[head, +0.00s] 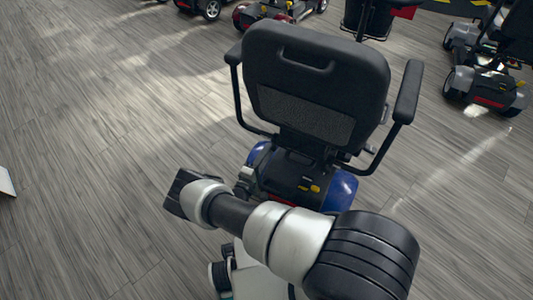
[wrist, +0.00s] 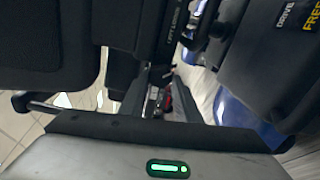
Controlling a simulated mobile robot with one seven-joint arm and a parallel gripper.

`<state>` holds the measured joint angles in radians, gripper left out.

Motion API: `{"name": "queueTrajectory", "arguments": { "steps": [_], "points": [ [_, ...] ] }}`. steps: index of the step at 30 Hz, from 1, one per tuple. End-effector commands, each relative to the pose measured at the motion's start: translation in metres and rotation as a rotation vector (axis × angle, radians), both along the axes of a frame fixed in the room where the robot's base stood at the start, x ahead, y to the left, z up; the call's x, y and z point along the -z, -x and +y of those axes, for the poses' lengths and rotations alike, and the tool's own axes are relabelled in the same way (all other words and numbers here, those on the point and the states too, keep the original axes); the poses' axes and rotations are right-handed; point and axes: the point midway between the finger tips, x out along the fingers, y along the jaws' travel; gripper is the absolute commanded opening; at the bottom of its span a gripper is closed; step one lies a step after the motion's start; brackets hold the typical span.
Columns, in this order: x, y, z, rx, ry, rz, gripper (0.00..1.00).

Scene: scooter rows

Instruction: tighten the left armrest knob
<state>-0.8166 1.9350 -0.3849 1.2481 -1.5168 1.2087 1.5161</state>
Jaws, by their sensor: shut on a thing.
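The scooter seat (head: 315,65) faces away in the head view, with a left armrest (head: 234,52) and a right armrest (head: 408,92) on bent tubes. My arm reaches in from the lower right, its end left of the scooter's rear; the fingertips cannot be made out there. In the wrist view, my gripper (wrist: 160,76) reaches in under the seat's dark underside. Its dark fingers come close together at the black support under the seat. It is shut on the left armrest knob, which the fingers and shadow hide, so its shape and seating cannot be told.
The scooter's rear cover (head: 290,178) and blue fenders (head: 340,190) lie just right of my gripper. A metal tube with a black fitting (wrist: 200,30) is close by. Other scooters (head: 490,85) stand at the back.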

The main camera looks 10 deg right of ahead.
Motion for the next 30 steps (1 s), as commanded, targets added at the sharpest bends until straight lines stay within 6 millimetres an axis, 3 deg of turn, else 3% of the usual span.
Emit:
{"name": "queueTrajectory", "arguments": {
  "steps": [18,30],
  "points": [
    [-0.0025,0.0002,0.0005,-0.002,-0.421,-0.344,0.07],
    [-0.0021,0.0002,0.0001,-0.001,-0.556,-0.456,0.07]
  ]
}}
